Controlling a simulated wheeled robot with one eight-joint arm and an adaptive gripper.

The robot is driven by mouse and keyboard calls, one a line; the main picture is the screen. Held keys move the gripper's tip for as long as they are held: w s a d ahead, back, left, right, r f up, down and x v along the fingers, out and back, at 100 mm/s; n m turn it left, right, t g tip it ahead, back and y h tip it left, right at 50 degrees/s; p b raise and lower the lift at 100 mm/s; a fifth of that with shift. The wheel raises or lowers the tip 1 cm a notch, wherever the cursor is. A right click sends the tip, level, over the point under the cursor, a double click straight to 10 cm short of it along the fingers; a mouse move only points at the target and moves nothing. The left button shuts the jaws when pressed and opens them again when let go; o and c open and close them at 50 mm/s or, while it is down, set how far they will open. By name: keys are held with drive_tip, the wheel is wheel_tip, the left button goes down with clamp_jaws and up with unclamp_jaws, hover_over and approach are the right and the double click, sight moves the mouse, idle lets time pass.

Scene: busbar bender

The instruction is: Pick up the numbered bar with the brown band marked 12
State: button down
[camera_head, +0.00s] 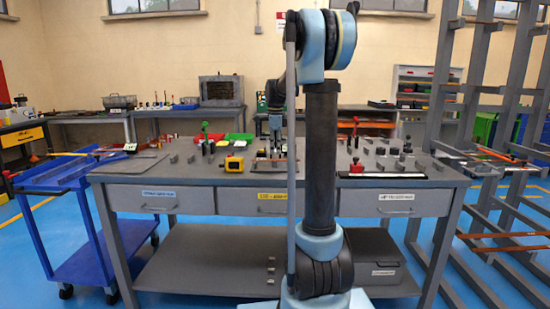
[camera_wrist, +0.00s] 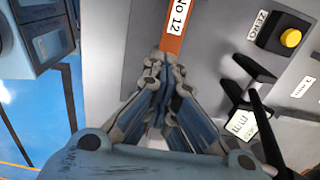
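The numbered bar (camera_wrist: 180,22) shows at the top of the wrist view, with a brown-orange band and a white label reading "No 12". My gripper (camera_wrist: 165,72) has its two fingers drawn close together, one at each side of the bar's near end, and looks shut on it. The fingers hide that end. I cannot tell whether the bar is lifted off the surface below. In the head view my gripper (camera_head: 275,142) is low over the middle of the workbench, partly hidden by my arm, and the bar cannot be made out there.
The grey workbench (camera_head: 120,171) carries several small blocks and tools. A yellow device (camera_head: 234,163) stands left of my gripper. In the wrist view a box with a yellow button (camera_wrist: 290,38) and black levers (camera_wrist: 245,90) lie to the right. A blue cart (camera_head: 75,180) stands left, a grey rack (camera_head: 440,90) right.

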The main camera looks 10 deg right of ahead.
wheel_tip(320, 180, up, 7)
drive_tip(key=shift+r, duration=0.2)
drive_tip(key=c, duration=2.3)
unclamp_jaws()
drive_tip(key=o, duration=1.8)
drive_tip(key=shift+r, duration=0.1)
wheel_tip(320, 180, up, 12)
hover_over(275, 160)
drive_tip(key=shift+s+f, duration=0.15)
drive_tip(key=shift+f, duration=0.05)
